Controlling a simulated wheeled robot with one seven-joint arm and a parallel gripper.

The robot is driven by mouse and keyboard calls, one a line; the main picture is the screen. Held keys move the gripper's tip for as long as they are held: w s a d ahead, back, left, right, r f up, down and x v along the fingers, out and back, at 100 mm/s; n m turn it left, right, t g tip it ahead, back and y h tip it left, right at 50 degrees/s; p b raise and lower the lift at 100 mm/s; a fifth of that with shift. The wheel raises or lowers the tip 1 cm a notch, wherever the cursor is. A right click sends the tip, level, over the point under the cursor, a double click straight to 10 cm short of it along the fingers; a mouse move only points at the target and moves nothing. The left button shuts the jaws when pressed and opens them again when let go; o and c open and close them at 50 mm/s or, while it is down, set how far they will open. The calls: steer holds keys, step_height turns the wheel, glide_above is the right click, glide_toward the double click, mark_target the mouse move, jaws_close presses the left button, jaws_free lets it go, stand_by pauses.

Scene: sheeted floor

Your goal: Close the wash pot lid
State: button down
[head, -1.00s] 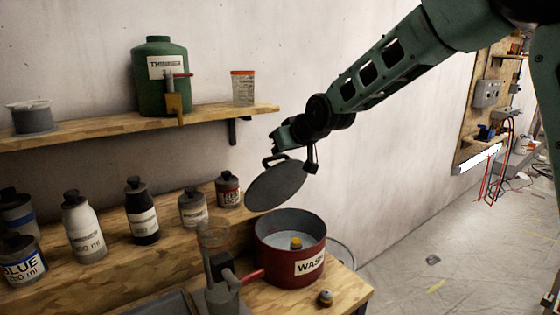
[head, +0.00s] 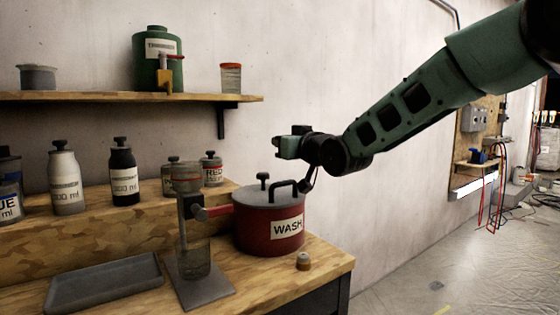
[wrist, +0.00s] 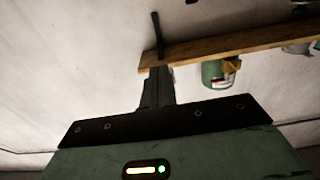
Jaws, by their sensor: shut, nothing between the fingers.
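The wash pot (head: 258,235) is dark red with a "WASH" label and stands on the wooden bench. Its grey lid (head: 248,196) lies over the pot's mouth and looks level, covering the inside. A black arched handle (head: 284,186) stands at the lid's right side, and a black knob (head: 263,178) rises near the far edge. My gripper (head: 281,147) is above the lid, apart from the handle, shut and empty. In the wrist view the gripper's dark fingers (wrist: 156,88) point up; the pot is not visible there.
A dispenser stand (head: 190,225) with a red handle is close left of the pot. Several bottles (head: 124,175) line the raised step. A shelf (head: 140,97) is behind; free wall is at right.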

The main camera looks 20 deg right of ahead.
mark_target(295, 202)
steer(key=s+f+t+b, duration=0.1)
steer(key=f+b, duration=0.1)
steer(key=b, duration=0.1)
steer(key=s+f+t+b, duration=0.1)
steer(key=f+b, duration=0.1)
steer(key=b, duration=0.2)
steer(key=s+d+f+t+y+b, duration=0.1)
steer(key=b, duration=0.3)
steer(key=shift+s+f, duration=0.2)
steer(key=shift+f, duration=0.2)
steer(key=f+b, duration=0.1)
steer(key=b, duration=0.1)
steer(key=s+t+b, duration=0.1)
steer(key=b, duration=0.1)
steer(key=shift+d+f, duration=0.15)
steer(key=shift+f, duration=0.25)
steer(key=b, duration=0.1)
steer(key=f+b, duration=0.1)
steer(key=b, duration=0.1)
steer(key=shift+s+d+f+b, duration=0.15)
steer(key=shift+s+f+b, duration=0.15)
steer(key=shift+s, duration=0.1)
steer(key=shift+f, duration=0.2)
